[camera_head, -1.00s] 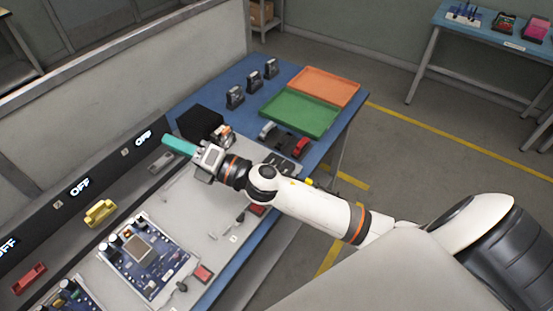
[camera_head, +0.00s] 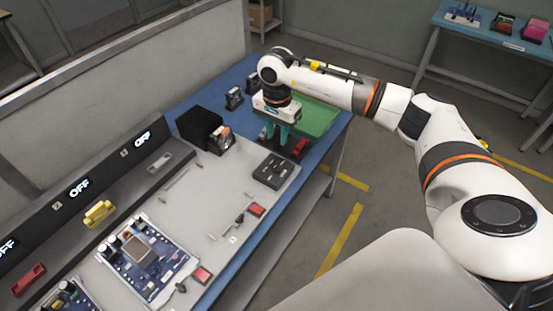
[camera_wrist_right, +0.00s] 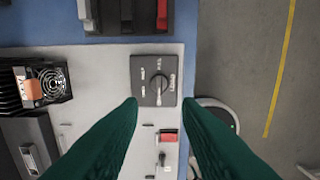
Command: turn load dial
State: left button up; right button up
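The load dial is a dark grey square box (camera_head: 272,170) at the right end of the light grey work panel. In the right wrist view the box (camera_wrist_right: 140,66) is seen from above, with a round knob (camera_wrist_right: 157,84) and small white markings around it. My right gripper (camera_head: 278,133) points down with teal fingers, over the table beyond the dial box in the head view. In the right wrist view its fingers (camera_wrist_right: 160,102) are spread with nothing between them, apart from the box. My left gripper is not in view.
A black box with a fan (camera_head: 205,130) stands left of the gripper. A green tray (camera_head: 318,118) lies behind it, partly hidden by my arm. Red and grey devices (camera_wrist_right: 125,15) sit beyond the dial. A circuit board (camera_head: 148,257) and "OFF" displays (camera_head: 80,187) are at left.

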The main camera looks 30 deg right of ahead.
aim_at(276, 164)
notch_tip(276, 164, down, 11)
jog(key=p, duration=0.2)
jog(key=shift+a+p, duration=0.1)
jog(key=shift+p, duration=0.25)
jog(key=shift+c, duration=0.2)
grip_shut()
